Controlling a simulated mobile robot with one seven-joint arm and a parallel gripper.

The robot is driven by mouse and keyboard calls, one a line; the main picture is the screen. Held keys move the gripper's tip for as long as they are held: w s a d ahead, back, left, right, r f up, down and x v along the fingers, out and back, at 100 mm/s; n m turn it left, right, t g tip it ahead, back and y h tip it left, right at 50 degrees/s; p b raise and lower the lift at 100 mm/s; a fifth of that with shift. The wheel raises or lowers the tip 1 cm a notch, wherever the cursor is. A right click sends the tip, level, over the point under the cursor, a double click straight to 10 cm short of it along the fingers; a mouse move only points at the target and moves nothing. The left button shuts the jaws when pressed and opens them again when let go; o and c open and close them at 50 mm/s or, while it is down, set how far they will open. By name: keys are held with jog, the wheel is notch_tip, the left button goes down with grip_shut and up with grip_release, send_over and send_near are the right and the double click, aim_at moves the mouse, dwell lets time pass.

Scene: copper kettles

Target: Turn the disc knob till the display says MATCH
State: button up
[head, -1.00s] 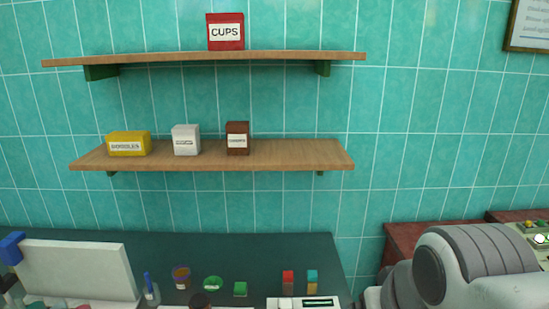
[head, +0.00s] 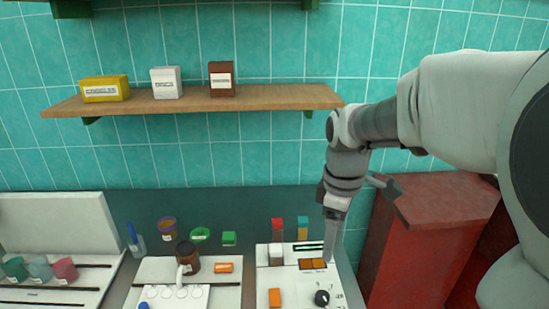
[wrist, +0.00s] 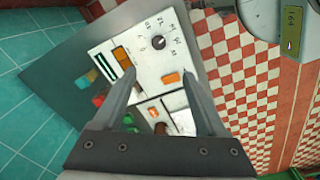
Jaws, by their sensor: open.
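The disc knob (head: 321,298) is a small black disc with a pale mark, on a white panel (head: 290,284) with printed marks around it. It also shows in the wrist view (wrist: 158,42). Above it on the panel is a pair of amber windows (head: 312,264), also in the wrist view (wrist: 122,57); I can read no word on them. A dark slot or strip (head: 308,247) lies behind them. My gripper (head: 330,250) hangs over the right side of the panel, beyond the knob. In the wrist view its fingers (wrist: 157,82) are apart with nothing held, and the knob appears beyond their tips.
An orange block (head: 275,297) is on the panel left of the knob. Red (head: 277,229) and teal (head: 303,228) blocks stand behind the panel. A brown jar (head: 187,257) stands on another white board to the left. A wooden shelf (head: 270,98) with boxes hangs above.

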aim_at(323, 296)
jog(key=shift+n, duration=0.5)
jog(key=f, duration=0.6)
jog(key=f+b, duration=0.1)
jog(key=f, duration=0.5)
jog(key=w+f+b, duration=0.1)
jog(key=f, duration=0.6)
jog(key=shift+c, duration=0.2)
grip_shut()
